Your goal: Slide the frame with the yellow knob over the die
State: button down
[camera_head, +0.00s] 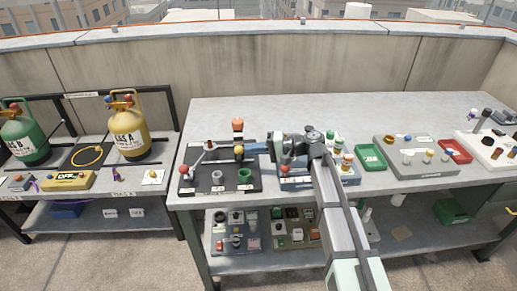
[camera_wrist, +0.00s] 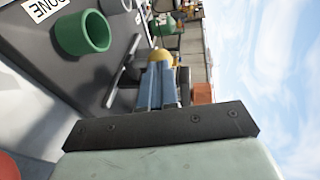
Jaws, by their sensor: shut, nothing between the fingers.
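The yellow knob (camera_head: 239,150) stands over the back right part of the black tray (camera_head: 203,186). In the wrist view the yellow knob (camera_wrist: 162,55) shows just beyond my fingertips. My gripper (camera_head: 250,148) points left, with its fingers side by side, shut and empty. It also shows in the wrist view (camera_wrist: 160,70), close to the knob; whether they touch I cannot tell. The frame below the knob is mostly hidden behind the fingers. I cannot make out the die in either view.
The tray also bears a white cup (camera_head: 217,177), a green cup (camera_head: 245,176) and a red-knobbed rod (camera_head: 184,168). An orange-topped object (camera_head: 238,124) stands behind. A blue-sided tray (camera_head: 290,182) lies under my arm. A green bin (camera_head: 370,157) is further right. The bench's back is clear.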

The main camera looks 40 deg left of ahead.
jog(key=shift+s, duration=0.1)
jog(key=s+a, duration=0.7)
jog(key=a, duration=0.1)
jog(key=shift+s, duration=0.35)
jog(key=shift+s+r, duration=0.1)
jog(key=v, duration=1.4)
jog(key=shift+w+d, duration=0.25)
